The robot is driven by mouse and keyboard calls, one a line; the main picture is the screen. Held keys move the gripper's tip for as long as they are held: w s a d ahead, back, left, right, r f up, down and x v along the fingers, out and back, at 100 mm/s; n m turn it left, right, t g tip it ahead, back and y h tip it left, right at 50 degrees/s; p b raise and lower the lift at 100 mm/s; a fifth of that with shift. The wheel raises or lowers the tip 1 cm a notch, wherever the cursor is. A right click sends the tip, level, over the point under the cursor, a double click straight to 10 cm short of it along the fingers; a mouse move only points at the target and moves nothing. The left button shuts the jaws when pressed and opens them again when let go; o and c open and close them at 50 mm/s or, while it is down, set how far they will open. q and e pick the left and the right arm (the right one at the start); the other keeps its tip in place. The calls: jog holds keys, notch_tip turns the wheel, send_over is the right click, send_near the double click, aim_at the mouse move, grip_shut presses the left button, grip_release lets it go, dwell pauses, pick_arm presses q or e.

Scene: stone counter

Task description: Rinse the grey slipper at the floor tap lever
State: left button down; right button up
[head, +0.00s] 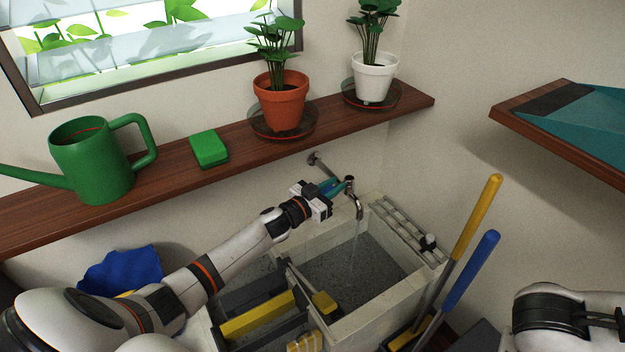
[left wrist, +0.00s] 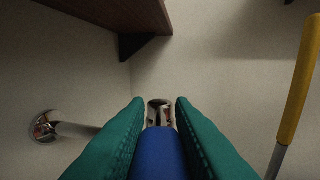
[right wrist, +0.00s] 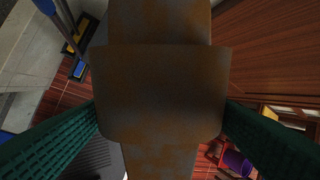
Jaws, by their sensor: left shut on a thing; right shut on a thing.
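The metal tap (head: 357,202) stands on the wall above the stone basin (head: 330,235), and a thin stream of water runs from its spout. My left gripper (head: 338,188) is at the tap. In the left wrist view its teal fingers (left wrist: 160,108) are shut on the blue lever (left wrist: 160,152), with the chrome tap body just beyond. The grey slipper (right wrist: 160,92), marked with brown dirt, fills the middle of the right wrist view. My right gripper (right wrist: 160,118) is shut on it, one finger on each side. The slipper and right gripper are outside the head view.
A yellow-handled (head: 470,232) and a blue-handled (head: 468,265) tool lean right of the basin. The wooden shelf (head: 225,165) above holds a green watering can (head: 90,160), a sponge and two potted plants.

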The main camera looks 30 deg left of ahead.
pick_arm(q)
jog(key=shift+s+d+n+y, duration=0.1)
jog(key=shift+d+n+y, duration=0.2)
jog(key=shift+n+y, duration=0.25)
jog(key=c, duration=1.2)
grip_release()
jog(key=shift+c, duration=0.2)
jog(key=v, duration=1.2)
jog(key=shift+p, duration=0.45)
jog(key=shift+f, duration=0.1)
